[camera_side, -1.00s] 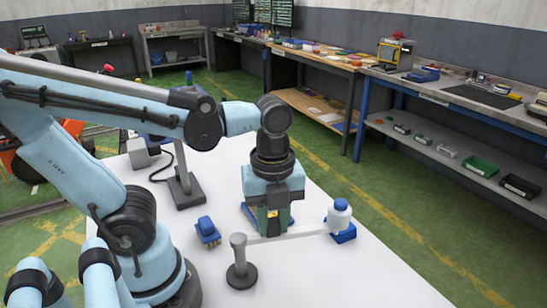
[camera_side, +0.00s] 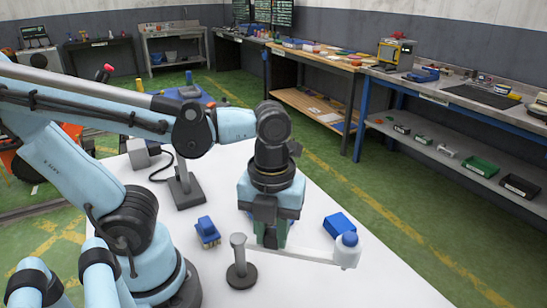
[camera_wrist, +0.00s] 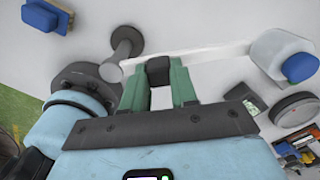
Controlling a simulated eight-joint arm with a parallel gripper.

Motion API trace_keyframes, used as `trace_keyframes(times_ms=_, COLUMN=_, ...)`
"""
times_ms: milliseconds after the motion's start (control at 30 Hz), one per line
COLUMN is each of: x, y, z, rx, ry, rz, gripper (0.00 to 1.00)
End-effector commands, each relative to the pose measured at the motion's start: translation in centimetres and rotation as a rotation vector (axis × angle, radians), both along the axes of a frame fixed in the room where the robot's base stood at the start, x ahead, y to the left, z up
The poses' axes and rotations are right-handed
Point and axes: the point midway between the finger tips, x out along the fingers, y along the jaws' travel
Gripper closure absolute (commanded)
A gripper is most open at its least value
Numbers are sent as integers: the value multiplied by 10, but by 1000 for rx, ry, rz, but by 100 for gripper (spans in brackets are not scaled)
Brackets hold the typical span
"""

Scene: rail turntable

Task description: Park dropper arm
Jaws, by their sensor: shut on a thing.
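The dropper arm (camera_side: 304,254) is a thin white bar that pivots on a grey post (camera_side: 240,265) with a round dark base. Its far end carries a white bottle with a blue cap (camera_side: 349,239). My gripper (camera_side: 270,240) points down over the bar, close to the post. In the wrist view its green fingers (camera_wrist: 160,75) are shut on a small black grip block (camera_wrist: 159,69) on the bar. The white bar (camera_wrist: 210,52) runs right to the bottle (camera_wrist: 283,52) there. The side view hides the grip block behind my gripper.
A blue block (camera_side: 340,225) lies on the white table (camera_side: 380,285) just behind the bottle. A small blue and tan piece (camera_side: 207,230) sits left of my gripper. A dark stand (camera_side: 185,187) is behind it. The table front right is clear.

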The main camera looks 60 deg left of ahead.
Motion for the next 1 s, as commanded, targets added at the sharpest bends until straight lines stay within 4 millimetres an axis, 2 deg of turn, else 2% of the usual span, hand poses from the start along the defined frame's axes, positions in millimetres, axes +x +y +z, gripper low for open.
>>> trace_keyframes(times_ms=267, x=0, y=-1, z=-2, rx=-1, ry=-6, rz=-13, gripper=100)
trace_keyframes(times_ms=300, x=0, y=-1, z=-2, rx=-2, ry=-6, rz=-13, gripper=66)
trace_keyframes(times_ms=433, x=0, y=-1, z=-2, rx=-2, ry=-4, rz=-10, gripper=47)
trace_keyframes(times_ms=767, x=0, y=0, z=0, rx=-1, ry=-1, rz=-7, gripper=47)
trace_keyframes(times_ms=1000, x=0, y=0, z=20, rx=-1, ry=0, rz=-6, gripper=47)
